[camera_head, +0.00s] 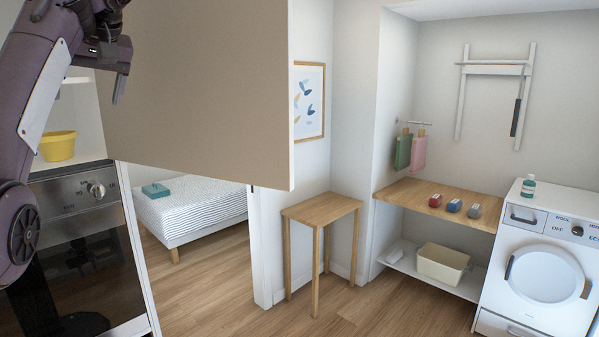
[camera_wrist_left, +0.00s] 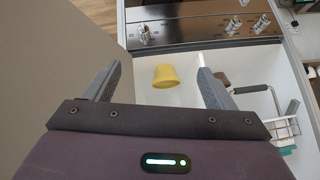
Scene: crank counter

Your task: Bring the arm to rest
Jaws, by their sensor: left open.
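My left arm (camera_head: 38,85) is raised at the upper left of the head view. Its gripper (camera_head: 112,72) is beside a large beige panel (camera_head: 200,90), which looks like an open cabinet door. In the left wrist view the left gripper (camera_wrist_left: 158,70) has its fingers spread apart with nothing held between them. A yellow bowl (camera_wrist_left: 166,76) shows beyond the fingers, apart from them. The same bowl stands on a shelf in the head view (camera_head: 57,146). I cannot tell whether the gripper touches the panel. My right gripper is not in view.
An oven with a knob (camera_head: 96,189) stands below the bowl. A wooden side table (camera_head: 322,209), a bed (camera_head: 190,210), a wooden counter (camera_head: 410,192) with small blocks and a washing machine (camera_head: 545,275) are farther off. The floor (camera_head: 215,300) in the middle is clear.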

